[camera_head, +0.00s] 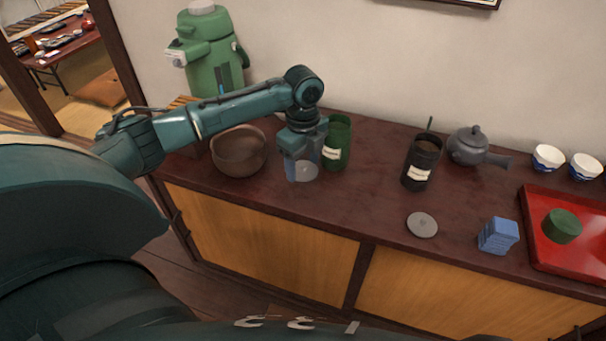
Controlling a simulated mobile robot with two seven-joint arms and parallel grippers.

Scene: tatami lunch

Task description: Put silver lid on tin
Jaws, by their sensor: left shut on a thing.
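My left gripper (303,171) points down just left of the green tin. It is shut on a shiny, pale grey round thing that looks like the silver lid (305,172), partly hidden by the fingers. I cannot tell whether the lid touches the counter. The green tin (336,148) stands upright and looks open, with a white label. A black tin (422,165) with a white label stands upright to its right, a thin handle sticking up behind its rim. My right gripper is not in view.
A brown bowl (238,152) stands left of my gripper, a green flask (213,60) behind. A flat grey disc (422,225) and a blue block (498,236) lie in front. A grey teapot (468,147), two cups and a red tray (540,255) with a green lid (562,226) are right.

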